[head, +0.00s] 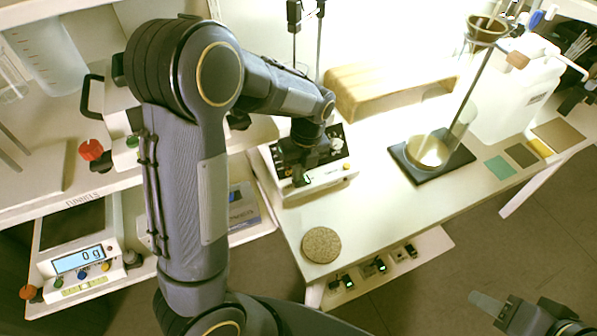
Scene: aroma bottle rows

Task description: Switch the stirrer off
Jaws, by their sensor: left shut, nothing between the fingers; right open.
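The white box-shaped device that looks like the stirrer (285,190) stands on the white bench in the head view. Its sloping front has a small green-lit element and a yellowish knob (347,166) at the right end. My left gripper (300,181) is shut and empty, pointing down at the front panel. It hides much of the device's top and part of the panel. I cannot tell whether the fingertips touch a control. My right gripper (489,304) is low at the bottom right, away from the bench; it is open.
A round cork mat (321,245) lies near the bench's front corner. A wooden block (390,90) stands behind the stirrer. A stand with a dark base (465,158) holds a funnel over glassware. A scale (80,262) reads 0 g at left.

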